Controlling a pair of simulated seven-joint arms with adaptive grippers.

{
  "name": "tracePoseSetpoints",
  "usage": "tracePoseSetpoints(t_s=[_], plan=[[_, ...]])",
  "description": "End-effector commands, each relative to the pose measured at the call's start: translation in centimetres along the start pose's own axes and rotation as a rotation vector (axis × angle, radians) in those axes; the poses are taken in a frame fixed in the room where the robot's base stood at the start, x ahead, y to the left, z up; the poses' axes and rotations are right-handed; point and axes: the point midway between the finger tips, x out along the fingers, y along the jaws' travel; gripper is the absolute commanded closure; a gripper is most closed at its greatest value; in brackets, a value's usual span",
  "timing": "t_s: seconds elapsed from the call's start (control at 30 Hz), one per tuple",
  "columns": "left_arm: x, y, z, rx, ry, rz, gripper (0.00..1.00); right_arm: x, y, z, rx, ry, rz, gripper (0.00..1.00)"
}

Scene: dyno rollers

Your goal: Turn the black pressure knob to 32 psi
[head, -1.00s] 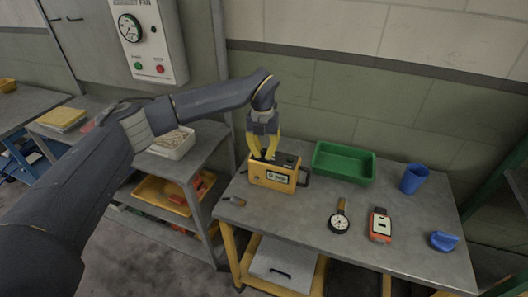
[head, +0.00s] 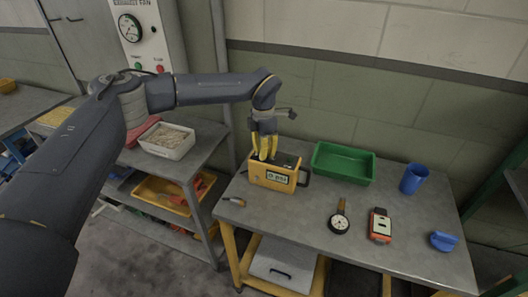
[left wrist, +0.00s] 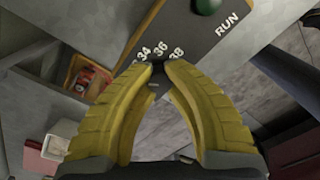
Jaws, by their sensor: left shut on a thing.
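The yellow inflator box (head: 258,178) stands on the grey workbench, with a black top panel and a small green display (head: 277,178) on its front. The display ends in "psi"; its number is too small to read surely. My left gripper (head: 263,158) points down onto the box top. In the left wrist view, its yellow fingers (left wrist: 154,66) are shut on the small black knob (left wrist: 157,67), mostly hidden between the fingertips. The marks 34, 36 and 38 show on the panel (left wrist: 185,38) just beyond the tips. My right gripper is not in view.
A green button (left wrist: 207,4) is near the RUN label. On the bench are a green tray (head: 343,176), a blue cup (head: 413,179), a round gauge (head: 339,223), a red-orange meter (head: 380,226) and a blue item (head: 443,241). A small tool (head: 234,201) lies left of the box.

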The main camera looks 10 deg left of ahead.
Motion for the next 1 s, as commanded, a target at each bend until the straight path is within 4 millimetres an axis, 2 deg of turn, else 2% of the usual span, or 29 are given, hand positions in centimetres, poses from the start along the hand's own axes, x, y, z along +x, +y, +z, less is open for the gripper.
tracePoseSetpoints(t_s=[0.4, 1.0], plan=[[-0.09, -0.07, 0.08, 0.218, 0.007, 0.000, 1.00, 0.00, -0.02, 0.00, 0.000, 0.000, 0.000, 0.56], [-0.06, -0.09, 0.10, 0.266, 0.008, 0.000, 1.00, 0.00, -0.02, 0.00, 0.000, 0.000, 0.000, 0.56]])
